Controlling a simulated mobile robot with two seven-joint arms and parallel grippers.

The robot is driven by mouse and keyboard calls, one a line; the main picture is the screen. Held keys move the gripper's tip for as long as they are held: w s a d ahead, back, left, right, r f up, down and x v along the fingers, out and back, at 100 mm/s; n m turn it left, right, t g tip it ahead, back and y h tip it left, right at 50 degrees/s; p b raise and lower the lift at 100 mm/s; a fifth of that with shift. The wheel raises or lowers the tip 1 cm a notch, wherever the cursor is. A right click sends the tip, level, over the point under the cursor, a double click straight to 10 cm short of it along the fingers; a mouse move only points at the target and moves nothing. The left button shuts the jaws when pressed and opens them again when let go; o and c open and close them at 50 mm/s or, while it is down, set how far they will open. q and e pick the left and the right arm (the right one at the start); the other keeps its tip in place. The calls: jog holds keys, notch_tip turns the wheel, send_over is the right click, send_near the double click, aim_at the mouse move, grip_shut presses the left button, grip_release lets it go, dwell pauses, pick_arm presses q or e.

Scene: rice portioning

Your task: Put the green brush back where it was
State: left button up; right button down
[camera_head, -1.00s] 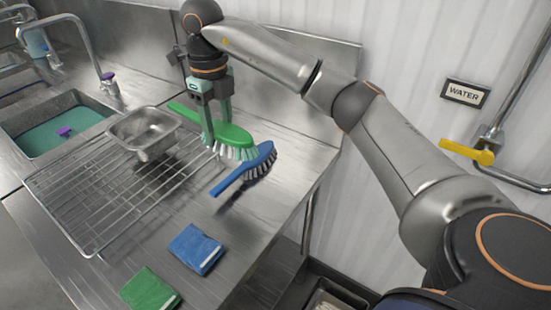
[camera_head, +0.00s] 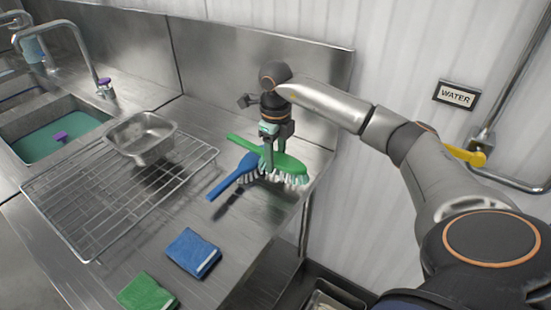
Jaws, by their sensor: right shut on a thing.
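The green brush (camera_head: 288,163) has a green handle and back with pale bristles facing down. My right gripper (camera_head: 269,160) is shut on it near the middle and holds it near the right end of the steel counter. Whether the two brushes touch, I cannot tell. My left gripper does not show.
A wire rack (camera_head: 85,214) carries a steel pan (camera_head: 141,138) left of the brushes. A blue cloth (camera_head: 192,253) and a green cloth (camera_head: 147,293) lie toward the front. A sink (camera_head: 25,165) is at the left. The counter (camera_head: 255,232) is bare in front of the brushes.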

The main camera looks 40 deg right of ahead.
jog(key=shift+f, duration=0.55)
jog(key=shift+f, duration=0.45)
jog(key=shift+c, duration=1.5)
grip_release()
